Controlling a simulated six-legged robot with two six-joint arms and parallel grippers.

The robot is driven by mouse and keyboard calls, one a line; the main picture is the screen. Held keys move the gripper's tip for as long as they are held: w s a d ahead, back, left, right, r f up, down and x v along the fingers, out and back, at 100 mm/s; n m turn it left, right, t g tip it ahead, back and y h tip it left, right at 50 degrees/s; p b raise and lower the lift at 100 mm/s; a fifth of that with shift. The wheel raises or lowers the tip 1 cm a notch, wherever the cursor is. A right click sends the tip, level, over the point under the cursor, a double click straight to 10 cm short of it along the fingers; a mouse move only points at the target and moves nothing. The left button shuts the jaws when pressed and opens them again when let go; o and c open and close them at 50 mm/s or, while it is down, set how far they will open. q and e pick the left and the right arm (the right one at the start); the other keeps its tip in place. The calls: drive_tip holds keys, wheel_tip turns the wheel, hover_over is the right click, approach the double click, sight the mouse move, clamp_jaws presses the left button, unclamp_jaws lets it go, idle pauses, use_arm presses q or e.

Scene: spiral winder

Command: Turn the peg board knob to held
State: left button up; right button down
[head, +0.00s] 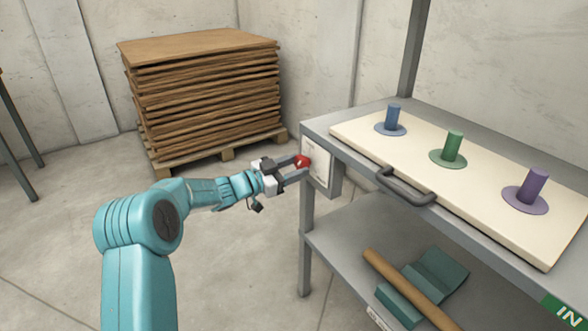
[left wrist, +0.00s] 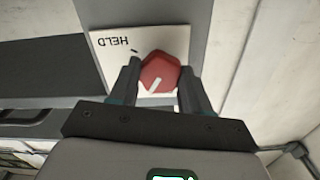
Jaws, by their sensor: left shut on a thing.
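The red knob (head: 302,161) sits on a white plate on a grey box at the left end of the metal table. In the left wrist view the knob (left wrist: 159,72) has a white pointer line slanting toward its lower left. The plate (left wrist: 103,57) bears the word HELD, upside down in that view, with a small dark mark beside the knob. My left gripper (left wrist: 162,85) is shut on the knob, one finger on each side; it also shows in the head view (head: 297,167). My right gripper is not in view. The peg board (head: 480,185) lies on the table top.
Blue (head: 393,116), green (head: 452,146) and purple (head: 536,185) pegs stand on the board. A grey handle (head: 405,188) is at the table's front edge. The lower shelf holds a brown tube (head: 405,287). Stacked wooden boards (head: 205,95) stand behind. Open floor lies at left.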

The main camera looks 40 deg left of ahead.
use_arm(q)
drive_tip(key=m+b, duration=0.1)
drive_tip(key=m, duration=0.2)
drive_tip(key=shift+f+m, duration=0.1)
drive_tip(key=shift+m, duration=0.3)
drive_tip(key=m+b, duration=0.2)
drive_tip(key=m, duration=0.1)
drive_tip(key=shift+a+m, duration=0.1)
drive_tip(key=shift+m, duration=0.2)
drive_tip(key=m+b, duration=0.3)
drive_tip(key=m, duration=0.2)
drive_tip(key=shift+m+b, duration=1.4)
drive_tip(key=shift+m, duration=1.2)
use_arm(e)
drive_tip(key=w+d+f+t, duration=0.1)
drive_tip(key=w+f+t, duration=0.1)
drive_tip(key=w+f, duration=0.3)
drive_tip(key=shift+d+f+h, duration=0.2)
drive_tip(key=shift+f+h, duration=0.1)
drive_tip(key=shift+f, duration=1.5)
use_arm(q)
drive_tip(key=shift+r, duration=0.2)
drive_tip(key=o, duration=1.1)
drive_tip(key=shift+c, duration=0.2)
drive_tip(key=shift+r, duration=0.1)
